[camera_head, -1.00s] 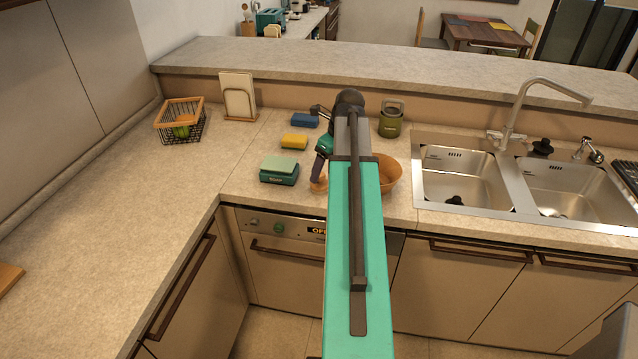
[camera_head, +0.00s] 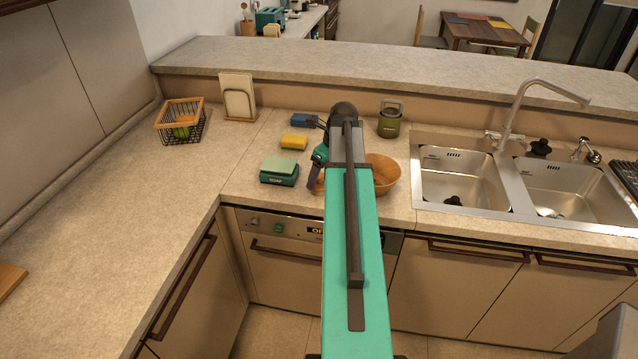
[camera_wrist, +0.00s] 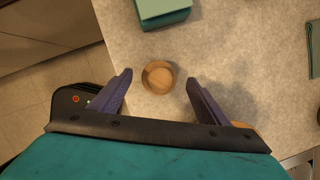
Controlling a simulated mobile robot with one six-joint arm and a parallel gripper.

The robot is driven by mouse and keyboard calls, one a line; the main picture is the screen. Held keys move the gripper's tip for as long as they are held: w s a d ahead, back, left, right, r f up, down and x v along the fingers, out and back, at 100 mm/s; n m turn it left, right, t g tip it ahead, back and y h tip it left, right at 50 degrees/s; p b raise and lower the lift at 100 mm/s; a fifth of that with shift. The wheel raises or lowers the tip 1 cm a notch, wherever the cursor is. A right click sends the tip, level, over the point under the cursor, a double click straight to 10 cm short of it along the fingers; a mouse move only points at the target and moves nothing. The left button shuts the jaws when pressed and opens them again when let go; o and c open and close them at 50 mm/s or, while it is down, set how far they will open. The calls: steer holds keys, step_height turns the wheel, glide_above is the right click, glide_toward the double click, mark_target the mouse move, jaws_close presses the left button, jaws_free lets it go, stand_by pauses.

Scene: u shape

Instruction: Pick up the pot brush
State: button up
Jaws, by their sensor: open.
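The pot brush (camera_wrist: 158,77) looks like a small round wooden piece standing on the counter, seen from above in the wrist view. In the head view only a sliver of it (camera_head: 319,187) shows beside my arm. My gripper (camera_wrist: 158,80) is open, with its two purple fingers apart on the left and right of the brush. Clear counter shows between each fingertip and the brush, so neither seems to touch it. In the head view one purple finger (camera_head: 313,176) shows above the brush; the other is hidden behind my arm.
A teal soap box with a green top (camera_head: 279,171) stands left of the brush. A wooden bowl (camera_head: 386,172) is close on the right. Yellow (camera_head: 294,142) and blue (camera_head: 304,120) sponges and a green canister (camera_head: 390,122) lie behind. The sink (camera_head: 460,178) is farther right; the left counter is mostly clear.

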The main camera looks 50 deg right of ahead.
steer(key=shift+p+x, duration=0.35)
steer(key=shift+x, duration=1)
steer(key=c, duration=1.2)
steer(key=shift+o, duration=0.2)
steer(key=shift+r, duration=0.2)
steer(key=shift+r+b, duration=1.45)
steer(key=shift+r, duration=3.35)
